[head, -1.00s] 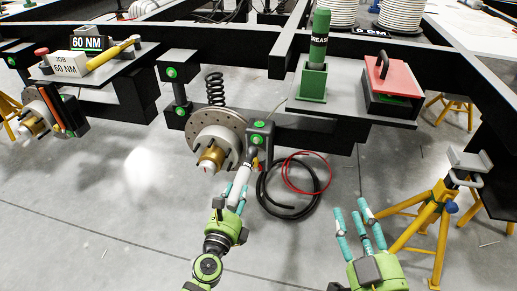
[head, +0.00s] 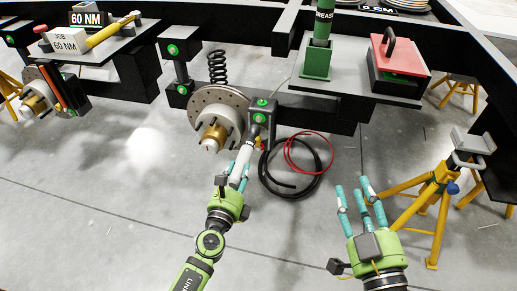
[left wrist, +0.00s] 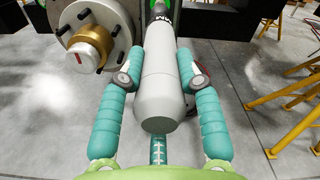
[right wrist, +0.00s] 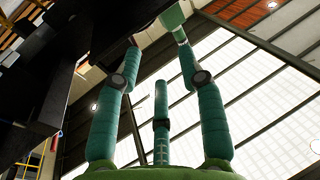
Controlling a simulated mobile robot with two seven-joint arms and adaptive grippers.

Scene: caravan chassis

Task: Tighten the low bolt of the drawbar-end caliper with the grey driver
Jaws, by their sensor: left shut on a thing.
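My left gripper (head: 234,180) is shut on the grey driver (head: 243,160). The driver also shows in the left wrist view (left wrist: 160,85), between the teal fingers and slanting up toward the caliper. The black caliper (head: 270,130) sits at the right edge of a brake disc (head: 220,97), with two green-ringed bolts. The driver's dark tip end is close below the low bolt (head: 259,118); I cannot tell whether it touches. My right gripper (head: 358,203) is open and empty over the floor at right. Its open fingers show in the right wrist view (right wrist: 160,85).
A second hub and caliper (head: 70,98) are at far left. Above are a torque wrench (head: 112,29), a green grease tube (head: 322,25) and a red-lidded box (head: 398,55). Hoses (head: 292,190) lie near the driver. A yellow stand (head: 432,195) stands at right.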

